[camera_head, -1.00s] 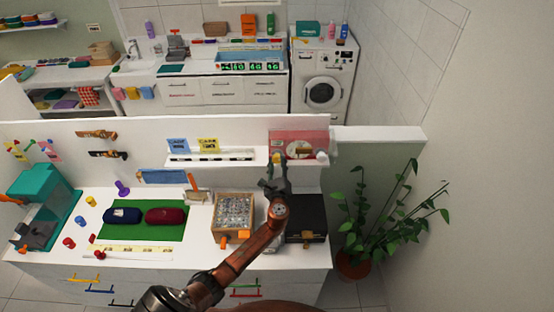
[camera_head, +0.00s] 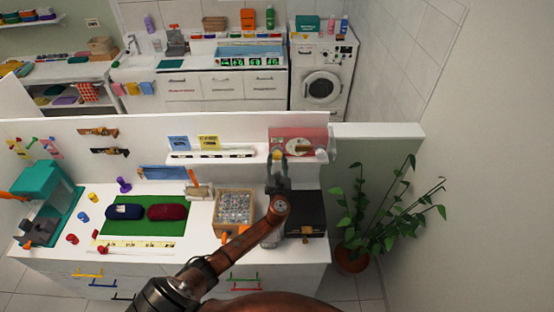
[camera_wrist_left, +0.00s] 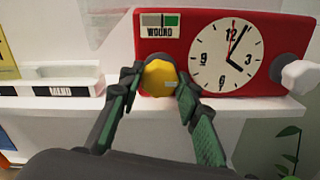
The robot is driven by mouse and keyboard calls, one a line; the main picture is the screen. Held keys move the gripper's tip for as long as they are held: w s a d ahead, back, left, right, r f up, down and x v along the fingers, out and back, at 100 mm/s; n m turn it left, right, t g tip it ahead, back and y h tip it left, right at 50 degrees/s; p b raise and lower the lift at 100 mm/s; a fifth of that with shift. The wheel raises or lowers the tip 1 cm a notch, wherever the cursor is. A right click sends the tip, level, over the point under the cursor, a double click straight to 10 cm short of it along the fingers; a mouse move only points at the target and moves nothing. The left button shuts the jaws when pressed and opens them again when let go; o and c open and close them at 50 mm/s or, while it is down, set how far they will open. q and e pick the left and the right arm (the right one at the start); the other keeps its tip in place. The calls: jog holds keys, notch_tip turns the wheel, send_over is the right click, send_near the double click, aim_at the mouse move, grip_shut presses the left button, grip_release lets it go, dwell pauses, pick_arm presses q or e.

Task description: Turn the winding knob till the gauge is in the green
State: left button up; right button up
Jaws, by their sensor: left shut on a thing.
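The red clock box (camera_head: 290,134) stands on the white shelf behind the counter. The left wrist view shows its white dial (camera_wrist_left: 226,55) and the small gauge (camera_wrist_left: 160,24) above the lettering, with a grey left part and a green right part. I cannot make out a needle clearly. A yellow knob (camera_wrist_left: 158,77) sits at the lower left of the box front. My left gripper (camera_wrist_left: 161,83) is shut on the yellow knob, one finger on each side; the gripper also shows in the head view (camera_head: 277,170). A white knob (camera_wrist_left: 300,76) sticks out at the right side of the box. My right gripper is not in view.
A white rail (camera_wrist_left: 50,84) with dark labels is left of the clock box. A black box (camera_head: 305,212) and a wooden tray of small parts (camera_head: 234,206) stand on the counter below my arm. A potted plant (camera_head: 352,260) is at the right.

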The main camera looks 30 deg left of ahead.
pick_arm(q)
jog(key=shift+f+m, duration=0.2)
jog(key=shift+m, duration=0.3)
jog(key=o, duration=0.8)
jog(key=shift+c, duration=0.2)
jog(key=o, duration=0.4)
jog(key=shift+r, duration=0.15)
jog(key=v, duration=1.2)
